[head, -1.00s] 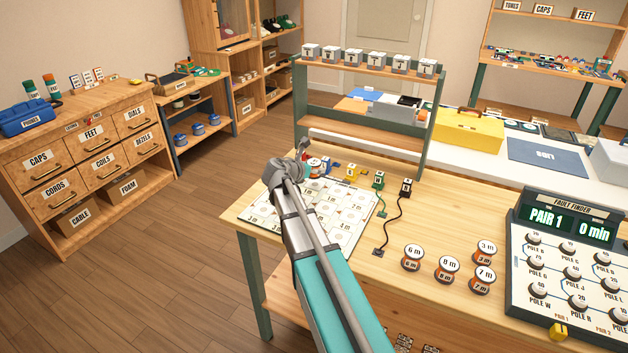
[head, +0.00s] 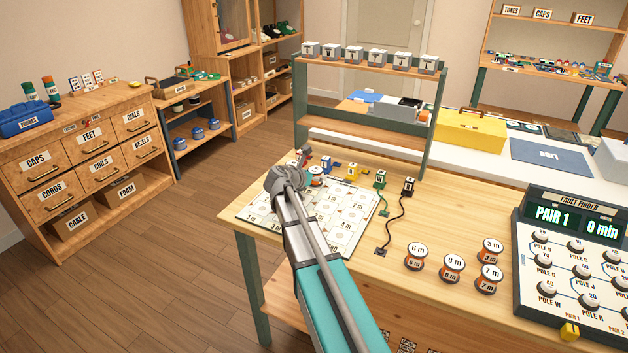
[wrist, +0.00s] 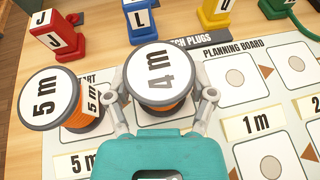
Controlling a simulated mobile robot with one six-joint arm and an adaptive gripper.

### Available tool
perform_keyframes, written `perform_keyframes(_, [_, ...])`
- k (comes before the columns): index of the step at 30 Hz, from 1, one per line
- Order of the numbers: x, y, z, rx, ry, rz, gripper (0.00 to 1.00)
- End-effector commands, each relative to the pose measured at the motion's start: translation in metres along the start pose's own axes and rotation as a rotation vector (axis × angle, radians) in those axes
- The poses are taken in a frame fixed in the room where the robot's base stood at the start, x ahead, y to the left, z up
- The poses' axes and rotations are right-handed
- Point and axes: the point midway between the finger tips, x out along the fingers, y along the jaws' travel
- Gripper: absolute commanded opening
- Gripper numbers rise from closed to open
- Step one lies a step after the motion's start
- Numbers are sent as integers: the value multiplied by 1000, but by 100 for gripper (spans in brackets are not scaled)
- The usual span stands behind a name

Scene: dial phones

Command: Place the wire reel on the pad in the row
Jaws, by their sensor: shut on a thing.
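My gripper (wrist: 160,105) is shut on a white-topped wire reel marked 4 m (wrist: 155,65), with an orange winding. The reel stays upright over the planning board (wrist: 200,150), beside a reel marked 5 m (wrist: 48,100) on its left near the START label. Whether the held reel touches the board is hidden. In the head view a reel (head: 316,176) shows just right of my arm's end, over the far part of the planning board (head: 345,235); my fingers are hidden there. Several pads with round spots and arrows run along the board.
Coloured patch plugs stand behind the board: red (wrist: 58,35), blue (wrist: 140,18), yellow (wrist: 215,12) and green. A black plug (head: 409,186) trails a cord. Several reels (head: 452,267) stand right of the board, near the fault finder (head: 570,260). A shelf frame (head: 437,120) rises behind.

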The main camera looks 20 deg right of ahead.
Motion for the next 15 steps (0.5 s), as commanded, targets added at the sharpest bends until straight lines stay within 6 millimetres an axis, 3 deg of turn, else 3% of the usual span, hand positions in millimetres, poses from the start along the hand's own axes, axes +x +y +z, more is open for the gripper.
perform_keyframes(14, [2,0,-4,0,0,0,20])
perform_keyframes(15, [1,0,-3,0,0,0,77])
